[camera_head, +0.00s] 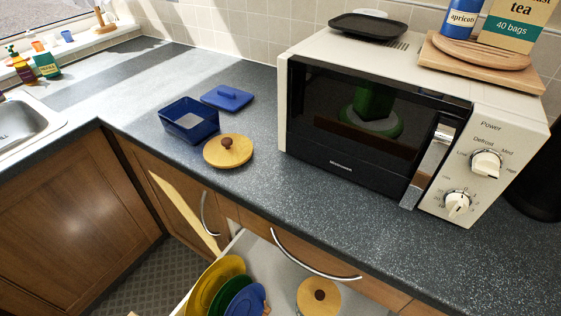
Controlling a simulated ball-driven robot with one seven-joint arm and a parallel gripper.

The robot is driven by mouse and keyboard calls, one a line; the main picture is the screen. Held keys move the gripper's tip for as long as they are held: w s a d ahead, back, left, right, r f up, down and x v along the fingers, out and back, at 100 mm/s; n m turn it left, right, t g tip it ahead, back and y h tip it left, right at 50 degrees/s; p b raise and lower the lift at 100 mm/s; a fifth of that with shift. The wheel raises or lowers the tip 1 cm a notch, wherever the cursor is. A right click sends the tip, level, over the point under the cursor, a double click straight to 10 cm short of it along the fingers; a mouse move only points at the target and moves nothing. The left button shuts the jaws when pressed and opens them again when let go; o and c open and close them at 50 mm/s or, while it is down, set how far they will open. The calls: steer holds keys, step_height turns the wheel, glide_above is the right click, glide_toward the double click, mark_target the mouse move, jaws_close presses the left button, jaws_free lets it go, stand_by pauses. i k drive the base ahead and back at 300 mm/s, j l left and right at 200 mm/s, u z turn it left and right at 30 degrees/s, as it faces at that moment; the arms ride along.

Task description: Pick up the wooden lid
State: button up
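A round wooden lid (216,156) with a dark brown knob lies on the speckled dark counter, in front of a blue open box and left of the microwave. A second round wooden lid (311,306) with a dark knob shows at the bottom of the view, inside the open drawer; whether it sits on a container is hard to tell. My gripper is not in view.
The blue box (176,125) and a blue lid (227,97) stand behind the wooden lid. The microwave (375,120) rises to the right. The open drawer (235,248) holds yellow, green and blue plates (208,287). Counter (110,105) to the left is clear.

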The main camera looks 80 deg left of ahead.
mark_target(227, 150)
steer(key=i+l+u, duration=0.15)
steer(key=i+l, duration=0.2)
steer(key=i+l+u, duration=0.1)
steer(key=u, duration=0.35)
steer(key=i+l+u, duration=0.1)
steer(key=u, duration=0.35)
steer(key=i+l+u, duration=0.1)
steer(key=u, duration=0.35)
steer(key=k+l, duration=0.05)
steer(key=l, duration=0.05)
